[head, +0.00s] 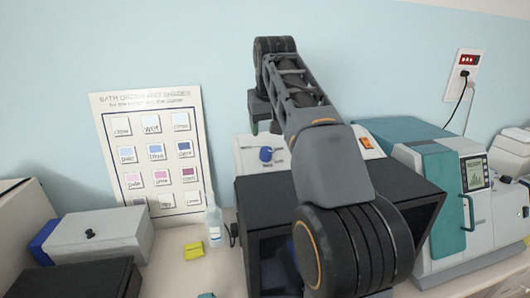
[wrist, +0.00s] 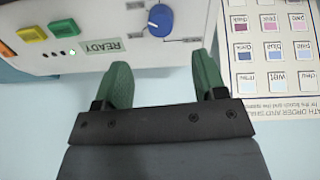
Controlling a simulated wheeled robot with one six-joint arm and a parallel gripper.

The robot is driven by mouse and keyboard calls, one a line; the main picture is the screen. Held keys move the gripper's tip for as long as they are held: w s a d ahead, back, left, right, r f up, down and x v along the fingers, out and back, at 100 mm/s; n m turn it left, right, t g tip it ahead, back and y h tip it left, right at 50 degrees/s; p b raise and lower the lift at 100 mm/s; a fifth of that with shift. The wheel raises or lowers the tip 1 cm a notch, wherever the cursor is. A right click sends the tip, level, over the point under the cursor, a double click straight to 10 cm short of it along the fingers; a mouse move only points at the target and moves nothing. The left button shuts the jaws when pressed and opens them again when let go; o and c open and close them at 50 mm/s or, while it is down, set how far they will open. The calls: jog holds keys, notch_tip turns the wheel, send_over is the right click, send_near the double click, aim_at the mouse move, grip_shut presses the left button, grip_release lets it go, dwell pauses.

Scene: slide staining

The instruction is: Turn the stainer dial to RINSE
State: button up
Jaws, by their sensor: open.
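The blue stainer dial (wrist: 159,20) is on the white stainer panel (wrist: 112,14), which appears upside down in the wrist view. A pale pointer mark shows on the dial, but the position labels around it are too small to read. The dial also shows in the head view (head: 266,154), on the white panel behind the dark box. My gripper (wrist: 162,62) is open and empty. Its two green fingers are apart, with the dial lying beyond the gap between their tips. They do not appear to touch it. In the head view my arm mostly hides the gripper.
The panel has a READY display (wrist: 102,47), a green button (wrist: 33,34) and a yellow button (wrist: 65,28). A bath-order chart (head: 152,112) stands left of the stainer, with a bottle (head: 214,224) before it. A teal-and-white machine (head: 440,190) stands right.

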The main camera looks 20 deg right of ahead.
aim_at(266, 151)
jog(key=x, duration=1)
jog(key=shift+f, duration=0.1)
jog(key=shift+c, duration=0.3)
